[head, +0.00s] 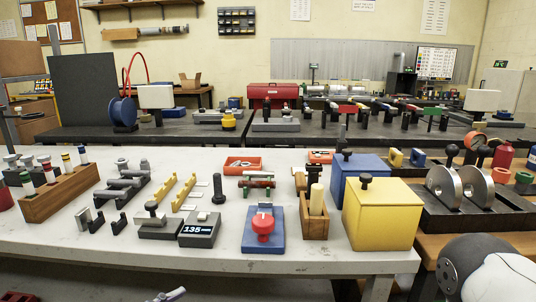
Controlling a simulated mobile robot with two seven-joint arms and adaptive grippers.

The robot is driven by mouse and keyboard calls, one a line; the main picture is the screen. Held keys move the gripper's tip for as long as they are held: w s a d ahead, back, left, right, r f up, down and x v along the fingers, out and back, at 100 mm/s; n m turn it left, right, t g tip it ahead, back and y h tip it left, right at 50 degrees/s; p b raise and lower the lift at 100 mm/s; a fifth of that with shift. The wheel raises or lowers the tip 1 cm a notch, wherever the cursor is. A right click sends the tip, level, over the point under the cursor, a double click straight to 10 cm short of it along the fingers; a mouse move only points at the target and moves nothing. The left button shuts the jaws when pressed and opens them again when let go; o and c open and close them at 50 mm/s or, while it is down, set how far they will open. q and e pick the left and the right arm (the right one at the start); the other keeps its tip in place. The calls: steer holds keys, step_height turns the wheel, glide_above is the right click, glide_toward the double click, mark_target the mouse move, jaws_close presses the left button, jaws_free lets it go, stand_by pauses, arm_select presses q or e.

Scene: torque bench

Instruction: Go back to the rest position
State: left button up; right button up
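A small grey part at the bottom edge (168,296) looks like the tip of my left gripper. It is below and in front of the white bench, mostly cut off, and its fingers cannot be made out. A white and black link of my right arm shows at the lower right, beside the bench's front right corner. My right gripper is out of the picture. The white bench (120,238) carries a grey device with a display reading 135 (200,229), a blue plate with a red knob (263,229), and a yellow box (381,213) with a black knob.
A wooden rack (62,192) stands at the bench's left. A blue box (358,171) and a wooden holder with a yellow handle (315,212) stand near the yellow box. A dark tray with metal discs (470,215) lies at the right. Free room shows along the bench's front left.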

arm_select(q)
steer(key=s+d+f+m+g+y, duration=0.1)
steer(key=s+d+f+m+g, duration=0.1)
steer(key=s+f+m+g, duration=0.95)
steer(key=s+a+f+m+g+y, duration=0.1)
steer(key=s+a+f+m, duration=0.2)
steer(key=s, duration=0.4)
steer(key=s+a+f+m+g+y, duration=0.1)
steer(key=s+a+f+m+y, duration=0.1)
steer(key=s+m, duration=0.4)
steer(key=s+a+f+m+g+y, duration=0.1)
steer(key=s+a+f+m, duration=0.3)
steer(key=s, duration=0.6)
steer(key=shift+f+m, duration=0.3)
steer(key=shift+m, duration=0.25)
steer(key=shift+a, duration=0.1)
